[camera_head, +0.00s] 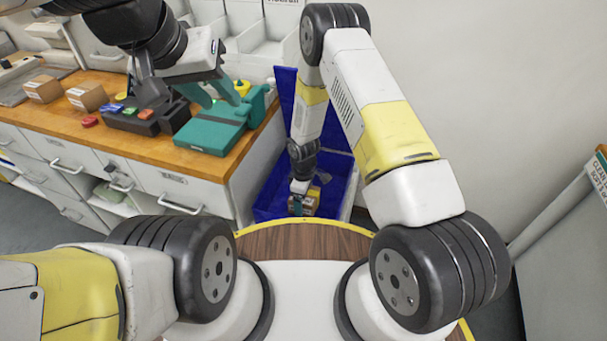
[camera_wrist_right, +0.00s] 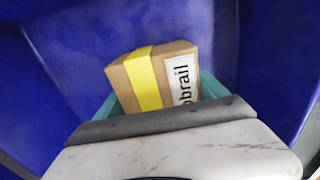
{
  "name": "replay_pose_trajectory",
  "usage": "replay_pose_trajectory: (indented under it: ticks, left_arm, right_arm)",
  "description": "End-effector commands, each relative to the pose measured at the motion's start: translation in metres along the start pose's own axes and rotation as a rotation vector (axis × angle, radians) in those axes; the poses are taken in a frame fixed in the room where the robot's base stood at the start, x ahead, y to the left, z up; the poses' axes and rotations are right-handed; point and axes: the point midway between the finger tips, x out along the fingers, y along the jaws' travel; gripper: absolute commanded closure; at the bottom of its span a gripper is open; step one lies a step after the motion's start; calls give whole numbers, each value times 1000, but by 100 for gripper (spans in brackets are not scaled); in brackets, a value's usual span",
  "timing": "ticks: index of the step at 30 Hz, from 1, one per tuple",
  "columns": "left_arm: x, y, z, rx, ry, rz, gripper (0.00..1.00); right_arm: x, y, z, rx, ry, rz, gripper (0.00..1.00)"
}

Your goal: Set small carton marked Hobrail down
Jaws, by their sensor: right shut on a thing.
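The small brown carton (camera_wrist_right: 147,82) has a yellow stripe and a white label; the letters "obrail" show in the right wrist view. It sits between the teal fingers of my right gripper (camera_wrist_right: 165,95), which is shut on it. In the head view the carton (camera_head: 312,199) and my right gripper (camera_head: 302,205) are low inside the blue bin (camera_head: 268,203). I cannot tell whether the carton touches the bin floor. My left gripper (camera_head: 212,93) is open and empty above the counter, near a teal device.
The wooden counter (camera_head: 252,137) carries two brown cartons (camera_head: 88,97) (camera_head: 43,89), a dark tray with coloured pieces (camera_head: 130,114) and the teal device (camera_head: 212,128). White drawers are below. The blue bin walls stand close around my right gripper. A board stands at the right.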

Motion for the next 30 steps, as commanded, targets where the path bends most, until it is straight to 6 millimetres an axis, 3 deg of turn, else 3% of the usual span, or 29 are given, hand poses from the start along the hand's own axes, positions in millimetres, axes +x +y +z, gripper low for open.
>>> replay_pose_trajectory:
  ticks: [12, 13, 15, 24, 30]
  left_arm:
    - [0, 0, 0, 0, 0, 0, 64]
    - [0, 0, 0, 0, 0, 0, 64]
    - [0, 0, 0, 0, 0, 0, 64]
    - [0, 0, 0, 0, 0, 0, 64]
    - [0, 0, 0, 0, 0, 0, 64]
  right_arm:
    - [10, 0, 0, 0, 0, 1, 77]
    - [10, 0, 0, 0, 1, 1, 12]
    - [9, 0, 0, 0, 0, 1, 0]
    - [6, 1, 0, 1, 1, 1, 0]
    - [-25, 2, 0, 1, 3, 4, 0]
